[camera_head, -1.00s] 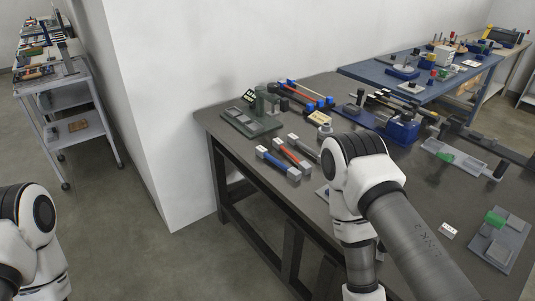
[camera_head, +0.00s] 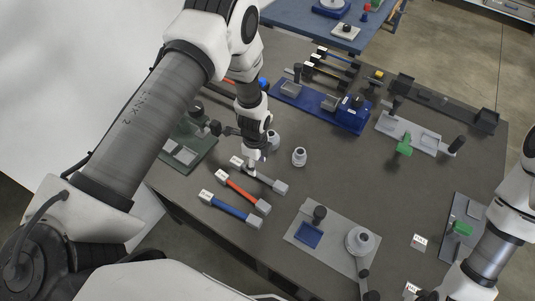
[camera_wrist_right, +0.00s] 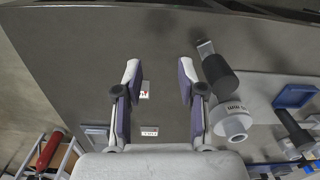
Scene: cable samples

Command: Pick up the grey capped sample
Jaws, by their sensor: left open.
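The grey capped sample (camera_head: 266,180) lies on the dark table in the head view, a dark grey rod with light grey end caps. It is the farthest of three parallel samples, beyond the red one (camera_head: 241,191) and the blue one (camera_head: 229,210). My left gripper (camera_head: 251,172) points down at the grey sample, its fingertips over the rod near the left cap. It is open; whether the fingers straddle the rod is too small to tell. My right gripper (camera_wrist_right: 160,90) is open and empty in the right wrist view, away from the samples.
A grey plate (camera_head: 335,232) with a blue recess and a round white part stands right of the samples. A green fixture (camera_head: 190,150) is behind my left arm. A small grey cylinder (camera_head: 299,157) stands nearby. Blue and grey fixtures fill the far side.

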